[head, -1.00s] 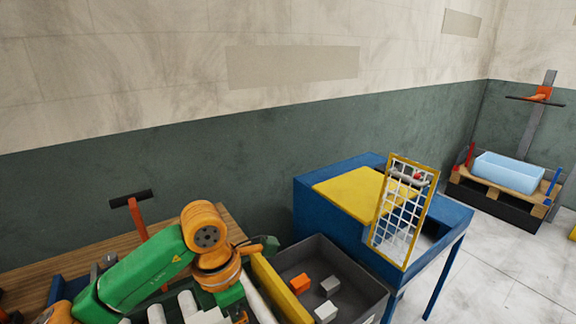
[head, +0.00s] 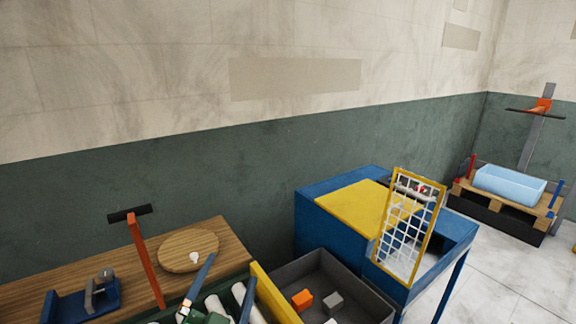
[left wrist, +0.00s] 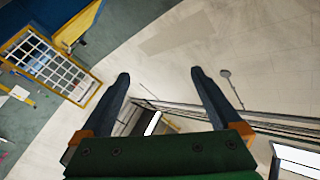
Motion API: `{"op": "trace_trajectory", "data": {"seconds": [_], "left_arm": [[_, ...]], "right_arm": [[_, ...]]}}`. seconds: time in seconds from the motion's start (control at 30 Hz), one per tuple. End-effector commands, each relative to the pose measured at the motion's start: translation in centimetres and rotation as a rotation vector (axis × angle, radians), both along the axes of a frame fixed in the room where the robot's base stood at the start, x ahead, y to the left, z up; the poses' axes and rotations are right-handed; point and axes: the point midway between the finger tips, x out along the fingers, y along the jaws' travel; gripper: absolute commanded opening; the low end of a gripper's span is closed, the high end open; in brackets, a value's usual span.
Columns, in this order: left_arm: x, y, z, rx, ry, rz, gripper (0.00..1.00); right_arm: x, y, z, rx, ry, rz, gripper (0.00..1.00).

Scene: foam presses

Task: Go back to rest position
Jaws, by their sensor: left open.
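My left gripper (head: 230,268) shows at the bottom of the head view, in front of the wooden table and the rollers. Its two dark blue fingers point up and stand apart. In the left wrist view the same gripper (left wrist: 160,73) is open, with nothing between its fingers. Most of the left arm is below the head view's edge. My right gripper is not in view.
A wooden table (head: 55,285) carries a round wooden disc (head: 178,255) and a red-orange lever (head: 146,260). A grey bin (head: 360,290) holds several small blocks. A blue press (head: 340,232) has a yellow mesh guard (head: 436,215). A light blue tub (head: 510,188) sits back right.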

Motion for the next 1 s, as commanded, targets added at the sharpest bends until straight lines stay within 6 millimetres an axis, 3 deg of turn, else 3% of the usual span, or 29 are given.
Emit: {"op": "trace_trajectory", "data": {"seconds": [0.03,0.1,0.2,0.3,0.4,0.53,0.87,1.0], "left_arm": [[-0.9,1.9,-4.0,-0.063,0.173,0.066,0.98],[-3.2,3.9,-9.4,-0.136,0.410,0.147,0.98],[-7.4,5.4,-15.1,-0.207,0.689,0.228,0.98],[-11.9,6.0,-19.1,-0.253,0.918,0.281,0.98],[-16.5,6.2,-21.8,-0.285,1.122,0.320,0.98],[-22.5,6.1,-24.0,-0.314,1.364,0.357,0.98],[-22.9,5.9,-39.4,-0.290,1.451,0.367,0.98],[-25.9,6.2,-49.2,-0.271,1.500,0.373,0.98]], "right_arm": [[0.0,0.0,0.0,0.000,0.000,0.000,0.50],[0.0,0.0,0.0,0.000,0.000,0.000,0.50],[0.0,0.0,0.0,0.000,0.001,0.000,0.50],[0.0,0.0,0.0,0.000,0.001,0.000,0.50],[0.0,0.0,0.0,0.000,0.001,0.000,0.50],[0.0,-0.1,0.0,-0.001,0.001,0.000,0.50],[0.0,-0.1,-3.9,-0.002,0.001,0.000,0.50],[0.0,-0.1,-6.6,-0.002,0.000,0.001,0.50]]}}
